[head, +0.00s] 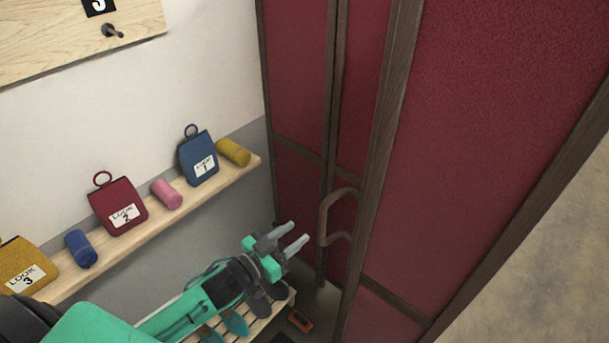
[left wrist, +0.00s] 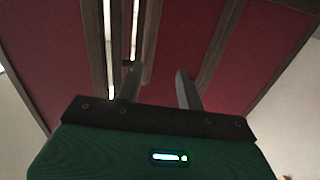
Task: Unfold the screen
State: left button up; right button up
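The folding screen (head: 490,130) has dark red panels in brown wooden frames and stands at the right in the head view. Its panels are partly folded, with narrow panels (head: 298,80) at its left. A brown curved handle (head: 325,215) sits on a frame post. My left gripper (head: 297,236) is open and empty, just left of and slightly below the handle, apart from it. In the left wrist view the two grey fingers (left wrist: 158,88) are spread in front of the red panels (left wrist: 185,50), with nothing between them. My right gripper is not in view.
A wooden wall shelf (head: 160,222) holds labelled blue, red and yellow pouches and several coloured rolls. A lower slatted rack (head: 265,318) with shoes stands below my left arm. An orange item (head: 300,321) lies on the floor near the screen's foot. Open floor (head: 550,270) shows at the right.

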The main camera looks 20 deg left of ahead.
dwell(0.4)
pick_arm(q)
jog(key=shift+s, duration=0.1)
jog(key=b+v, duration=0.5)
jog(key=v, duration=0.8)
jog(key=shift+s, duration=0.3)
jog(key=shift+a, duration=0.15)
jog(key=shift+c, duration=0.5)
